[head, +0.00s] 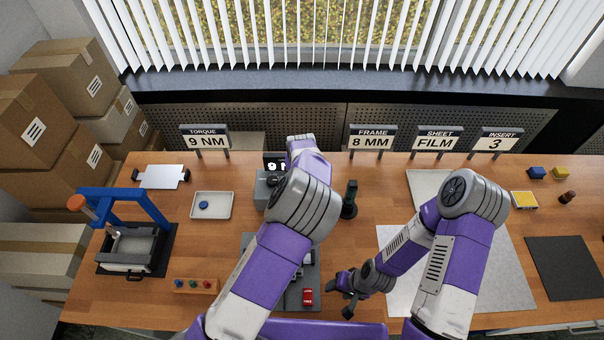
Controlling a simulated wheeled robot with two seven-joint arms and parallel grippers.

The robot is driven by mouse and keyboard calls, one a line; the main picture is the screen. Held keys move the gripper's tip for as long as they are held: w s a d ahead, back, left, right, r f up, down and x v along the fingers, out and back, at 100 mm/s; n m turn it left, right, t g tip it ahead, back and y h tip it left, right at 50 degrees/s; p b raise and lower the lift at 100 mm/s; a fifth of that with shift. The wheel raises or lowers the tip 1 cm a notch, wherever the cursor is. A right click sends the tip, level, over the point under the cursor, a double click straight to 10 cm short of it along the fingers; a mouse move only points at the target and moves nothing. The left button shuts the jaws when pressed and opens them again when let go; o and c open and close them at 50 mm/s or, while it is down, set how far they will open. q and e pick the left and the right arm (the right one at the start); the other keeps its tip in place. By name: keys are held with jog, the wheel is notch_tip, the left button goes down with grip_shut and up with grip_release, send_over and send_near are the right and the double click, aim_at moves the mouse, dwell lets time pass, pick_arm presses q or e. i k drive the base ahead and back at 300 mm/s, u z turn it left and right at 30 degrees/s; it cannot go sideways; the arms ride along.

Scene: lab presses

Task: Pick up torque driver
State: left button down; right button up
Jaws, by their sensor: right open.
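My right gripper (341,298) is open and empty. It is well in front of the tool, near the bench's front edge, just right of a grey fixture (310,262). My left arm reaches up across the middle, left of the tool, and its gripper is hidden behind its own links.
A red block (308,297) sits on the grey fixture, partly hidden by my left arm. A blue press (130,205) stands at left, beside a white tray (225,207) holding a blue disc. Signs line the back, one reading "TORQUE 9 NM" (205,138). A dark mat (563,267) lies clear at right.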

aim_at(352, 186)
jog(key=k, duration=1.5)
